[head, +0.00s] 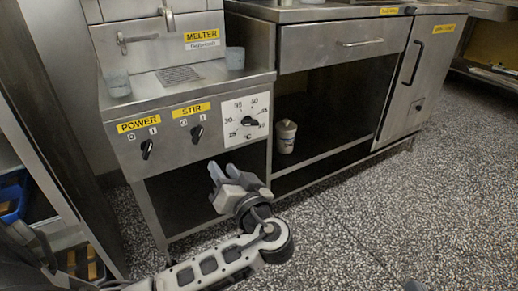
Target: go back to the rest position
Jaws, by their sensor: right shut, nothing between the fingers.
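My left gripper (224,173) is in the middle of the head view, in front of the open lower bay of the melter. Its fingers point up and away from me, look apart, and hold nothing that I can see. My left arm (215,266) comes in from the lower left and bends back at a dark round joint. My right gripper does not show in the head view.
The melter (225,87) stands close beyond my left gripper, with knobs on its front and cups on top. The speckled floor (400,215) at right is clear.

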